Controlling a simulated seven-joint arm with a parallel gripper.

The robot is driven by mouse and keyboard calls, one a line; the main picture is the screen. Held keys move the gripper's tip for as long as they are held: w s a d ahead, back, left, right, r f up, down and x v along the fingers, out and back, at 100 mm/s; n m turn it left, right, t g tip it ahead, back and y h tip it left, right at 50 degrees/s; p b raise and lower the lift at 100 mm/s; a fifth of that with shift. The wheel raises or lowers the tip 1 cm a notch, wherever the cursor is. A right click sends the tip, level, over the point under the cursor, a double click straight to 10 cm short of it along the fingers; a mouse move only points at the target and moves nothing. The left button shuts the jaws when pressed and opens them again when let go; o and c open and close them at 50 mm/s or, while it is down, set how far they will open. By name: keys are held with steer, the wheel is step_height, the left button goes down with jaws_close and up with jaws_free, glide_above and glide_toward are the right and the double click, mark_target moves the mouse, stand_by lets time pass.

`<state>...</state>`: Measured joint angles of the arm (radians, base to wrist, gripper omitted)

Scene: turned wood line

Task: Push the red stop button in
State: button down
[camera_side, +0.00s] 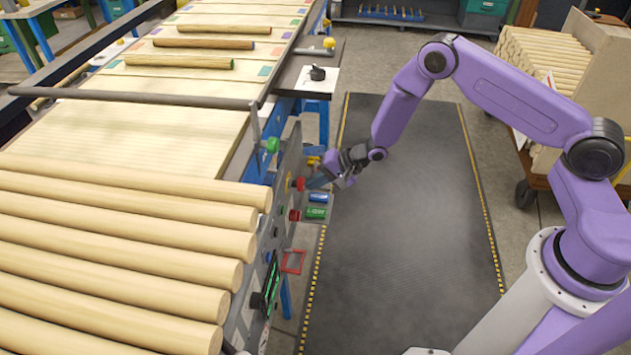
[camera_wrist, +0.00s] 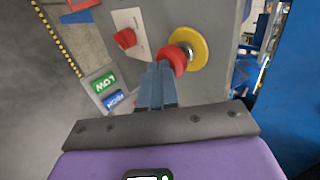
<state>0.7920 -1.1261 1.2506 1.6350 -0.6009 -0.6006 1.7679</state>
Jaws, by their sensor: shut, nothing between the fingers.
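The red stop button (camera_wrist: 174,58) is a round mushroom head on a yellow ring (camera_wrist: 196,47), set in the grey panel (camera_wrist: 224,22). In the side view the red button (camera_side: 299,184) sits on the panel face at the tip of my gripper (camera_side: 318,183). In the wrist view my gripper (camera_wrist: 160,68) is shut and empty, its fingertips at the lower left edge of the red head and hiding a bit of it. I cannot tell whether the tips touch it, or how far the button is in.
A second red knob (camera_wrist: 124,38) on a white plate is left of the button. A red frame (camera_side: 292,262) sticks out from the panel nearer the camera. The dark floor mat (camera_side: 400,250) is clear.

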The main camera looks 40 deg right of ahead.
steer(key=shift+w+a, duration=0.65)
steer(key=shift+a, duration=0.05)
steer(key=s+d+f+v, duration=0.1)
steer(key=f+v, duration=0.1)
steer(key=v, duration=1.1)
steer(key=shift+s+d, duration=0.25)
steer(key=shift+d, duration=0.05)
